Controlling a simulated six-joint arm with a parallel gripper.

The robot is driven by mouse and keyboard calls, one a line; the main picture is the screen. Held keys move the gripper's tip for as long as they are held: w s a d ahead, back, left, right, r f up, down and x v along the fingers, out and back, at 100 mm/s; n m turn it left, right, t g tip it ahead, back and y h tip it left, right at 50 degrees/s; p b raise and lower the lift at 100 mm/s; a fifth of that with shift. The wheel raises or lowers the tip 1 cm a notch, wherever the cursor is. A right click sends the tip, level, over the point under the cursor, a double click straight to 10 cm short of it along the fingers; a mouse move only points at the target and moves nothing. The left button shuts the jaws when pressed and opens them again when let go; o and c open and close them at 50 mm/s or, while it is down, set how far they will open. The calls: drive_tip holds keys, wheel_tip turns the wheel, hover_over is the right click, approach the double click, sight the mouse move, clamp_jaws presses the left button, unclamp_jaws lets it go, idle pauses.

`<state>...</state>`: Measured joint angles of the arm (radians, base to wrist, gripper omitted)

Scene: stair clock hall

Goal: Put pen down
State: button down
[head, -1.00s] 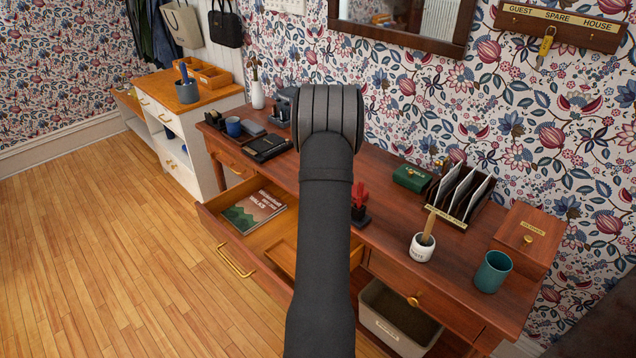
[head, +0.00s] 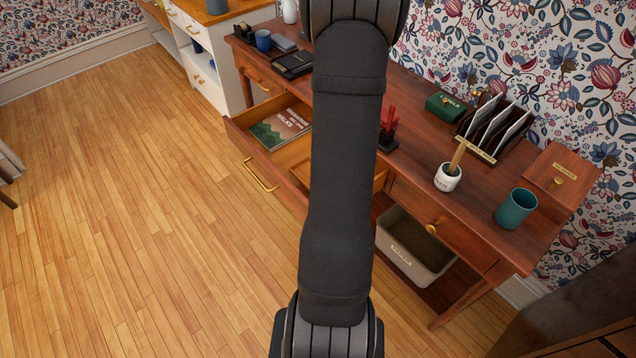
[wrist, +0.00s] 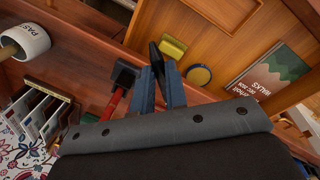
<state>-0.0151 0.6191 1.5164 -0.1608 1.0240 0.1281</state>
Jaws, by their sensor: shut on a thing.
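My gripper (wrist: 159,72) shows in the wrist view, its two blue-grey fingers shut on a slim black pen (wrist: 155,52). The pen sticks out beyond the fingertips, over the open drawer (head: 226,125) or its edge; I cannot tell its height. In the head view my arm hides the gripper and the pen. The drawer holds a green-and-white walks book (head: 281,129), which also shows in the wrist view (wrist: 272,70).
On the desk stand a red-and-black stand (head: 388,128), a white paste pot (head: 447,178), a teal cup (head: 516,208), a letter rack (head: 492,130) and a green box (head: 446,106). A grey bin (head: 410,245) sits below.

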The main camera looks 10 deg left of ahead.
drive_tip(key=s+d+f+n+t, duration=0.1)
drive_tip(key=s+d+f+n, duration=0.3)
drive_tip(key=s+f+n, duration=0.65)
drive_tip(key=shift+m, duration=0.55)
drive_tip(key=w+a+f, duration=0.1)
drive_tip(key=a, duration=0.2)
drive_tip(key=w+a+f, duration=0.1)
drive_tip(key=a+f, duration=0.1)
drive_tip(key=a, duration=0.1)
drive_tip(key=w+a+f, duration=0.1)
drive_tip(key=a, duration=0.3)
drive_tip(key=shift+w+a+f, duration=0.1)
drive_tip(key=shift+w+f, duration=0.1)
drive_tip(key=shift+w, duration=0.2)
drive_tip(key=shift+f, duration=2.05)
drive_tip(key=c, duration=1.8)
unclamp_jaws()
drive_tip(key=shift+f, duration=0.15)
drive_tip(key=o, duration=0.4)
drive_tip(key=shift+c, duration=0.2)
wheel_tip(320, 180, up, 12)
drive_tip(key=s+a, duration=0.1)
drive_tip(key=shift+a, duration=0.15)
